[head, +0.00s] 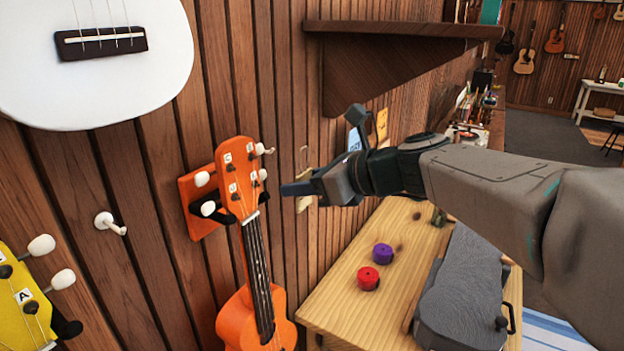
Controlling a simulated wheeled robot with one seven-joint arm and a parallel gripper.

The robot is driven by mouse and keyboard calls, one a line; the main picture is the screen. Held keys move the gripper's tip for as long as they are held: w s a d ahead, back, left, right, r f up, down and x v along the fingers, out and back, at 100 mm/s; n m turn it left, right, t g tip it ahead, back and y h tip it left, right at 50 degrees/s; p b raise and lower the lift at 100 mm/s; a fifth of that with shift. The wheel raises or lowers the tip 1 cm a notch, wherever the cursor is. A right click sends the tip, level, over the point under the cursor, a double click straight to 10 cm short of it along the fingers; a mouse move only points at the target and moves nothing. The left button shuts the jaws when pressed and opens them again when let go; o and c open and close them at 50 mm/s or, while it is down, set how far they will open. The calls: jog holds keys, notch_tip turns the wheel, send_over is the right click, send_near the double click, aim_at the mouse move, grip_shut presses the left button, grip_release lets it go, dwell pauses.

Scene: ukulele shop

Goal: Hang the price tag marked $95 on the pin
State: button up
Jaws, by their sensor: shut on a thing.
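My gripper (296,188) reaches in from the right and points left, in front of the slatted wood wall. It is shut on a thin cream tag (303,203), part of which shows below the fingers. A pale loop-like outline also shows just above them. The fingers hide the middle of the tag, and I cannot read any price on it. A white pin (108,222) sticks out of the wall at the left, with nothing on it. The gripper is well to the right of the pin, apart from it.
An orange ukulele (256,300) hangs between pin and gripper. A white ukulele (95,60) is above, a yellow headstock (25,300) lower left. Blue (355,138) and yellow (382,125) tags show behind my wrist, under a dark shelf (400,30). A wooden table (345,250) bears red and purple discs and a grey case.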

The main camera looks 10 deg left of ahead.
jog(key=shift+a+r+x, duration=0.1)
jog(key=shift+r+x, duration=0.15)
jog(key=shift+x, duration=1.05)
jog(key=shift+a+r+x, duration=0.1)
jog(key=shift+r+x, duration=0.2)
jog(key=shift+x, duration=1)
jog(key=shift+a+r+x, duration=0.1)
jog(key=shift+r+x, duration=0.15)
jog(key=shift+x, duration=1.05)
jog(key=shift+w, duration=0.15)
jog(key=o, duration=1)
